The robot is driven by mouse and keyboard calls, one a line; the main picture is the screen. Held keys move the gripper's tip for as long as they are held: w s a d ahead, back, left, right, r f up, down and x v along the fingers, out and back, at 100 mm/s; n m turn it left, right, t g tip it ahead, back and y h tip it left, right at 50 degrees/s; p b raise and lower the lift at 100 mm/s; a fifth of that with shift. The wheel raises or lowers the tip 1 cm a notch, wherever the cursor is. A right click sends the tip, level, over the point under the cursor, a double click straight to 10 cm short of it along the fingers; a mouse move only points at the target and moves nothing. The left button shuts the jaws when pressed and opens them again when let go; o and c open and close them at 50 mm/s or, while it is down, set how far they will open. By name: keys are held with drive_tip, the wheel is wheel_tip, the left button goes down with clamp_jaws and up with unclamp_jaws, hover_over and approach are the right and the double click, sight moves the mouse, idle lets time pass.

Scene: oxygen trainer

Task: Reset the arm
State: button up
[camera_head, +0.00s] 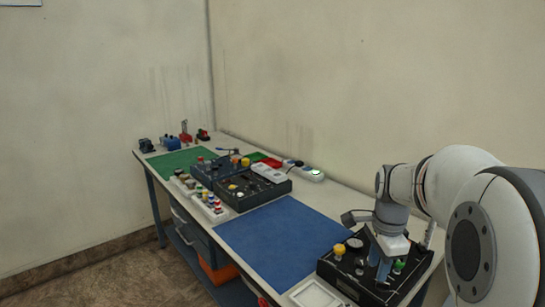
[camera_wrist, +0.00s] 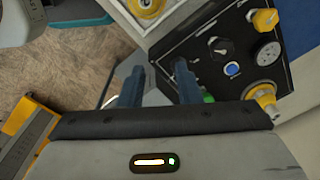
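My arm reaches in from the right in the head view, and my gripper (camera_head: 383,270) is low over a black control panel box (camera_head: 346,286) at the near end of the bench. The panel carries yellow and green knobs. In the wrist view my gripper (camera_wrist: 157,86) shows two blue fingers standing apart with nothing seen between them. The black panel (camera_wrist: 225,75) lies beyond and right of the fingers, with a yellow knob (camera_wrist: 262,20), a gauge (camera_wrist: 268,53) and a blue button (camera_wrist: 232,69). A green part (camera_wrist: 208,98) shows beside the right finger. Whether a finger touches the panel, I cannot tell.
The bench has a clear blue mat (camera_head: 280,238) in its middle and a green mat (camera_head: 180,160) at the far end. Between them stand dark boxes (camera_head: 265,195) and a rack with several colored parts (camera_head: 211,208). A wall runs along the bench's back. An orange bin (camera_head: 218,273) is underneath.

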drive_tip(key=s+a+n+t, duration=0.1)
drive_tip(key=s+a+n, duration=0.4)
drive_tip(key=s+n, duration=0.3)
drive_tip(key=s+a+f+n+t, duration=0.1)
drive_tip(key=s+a+n, duration=0.4)
drive_tip(key=s+n, duration=0.3)
drive_tip(key=shift+a+f+n, duration=0.25)
drive_tip(key=shift+f+n, duration=0.05)
drive_tip(key=shift+n, duration=0.3)
